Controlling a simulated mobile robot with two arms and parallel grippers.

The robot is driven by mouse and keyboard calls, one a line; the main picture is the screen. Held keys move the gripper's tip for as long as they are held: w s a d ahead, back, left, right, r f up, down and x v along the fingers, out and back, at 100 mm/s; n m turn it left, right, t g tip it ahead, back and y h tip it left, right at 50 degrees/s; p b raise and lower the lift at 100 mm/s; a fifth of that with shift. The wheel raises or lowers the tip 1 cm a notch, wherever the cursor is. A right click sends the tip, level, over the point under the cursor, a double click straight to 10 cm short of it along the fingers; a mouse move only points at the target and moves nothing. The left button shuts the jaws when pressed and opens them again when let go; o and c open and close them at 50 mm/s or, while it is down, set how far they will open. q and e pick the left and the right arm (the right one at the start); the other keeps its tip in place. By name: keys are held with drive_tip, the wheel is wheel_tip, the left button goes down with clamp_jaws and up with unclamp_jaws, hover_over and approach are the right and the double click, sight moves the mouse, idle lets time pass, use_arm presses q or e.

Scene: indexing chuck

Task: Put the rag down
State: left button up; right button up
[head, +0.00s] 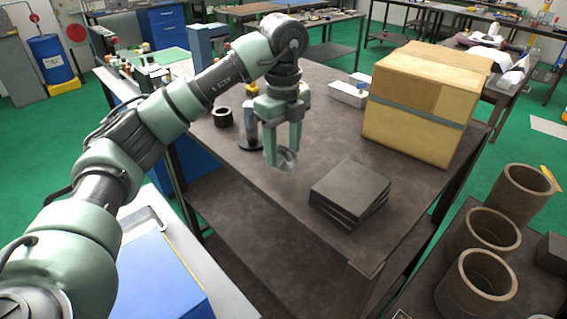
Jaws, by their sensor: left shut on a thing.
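My left gripper (284,150) points down over the brown-topped table (270,200), left of the dark stacked plates. It is shut on a crumpled grey rag (287,160), which shows at and below the fingertips. The rag is at or just above the table top; I cannot tell whether it touches. The fingers hide part of the rag. My right gripper is not in view.
Dark stacked plates (350,192) lie right of the rag. A cardboard box (420,105) stands behind them. A dark ring (223,117) and a grey cylinder on a round base (250,135) stand left of the gripper. Brown hollow cylinders (475,282) stand at lower right.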

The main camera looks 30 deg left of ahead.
sight(283, 163)
use_arm(q)
drive_tip(key=shift+f, duration=2.2)
drive_tip(key=shift+f, duration=0.15)
drive_tip(key=o, duration=1.4)
drive_tip(key=shift+c, duration=0.2)
wheel_tip(283, 163, up, 12)
drive_tip(key=shift+r, duration=0.2)
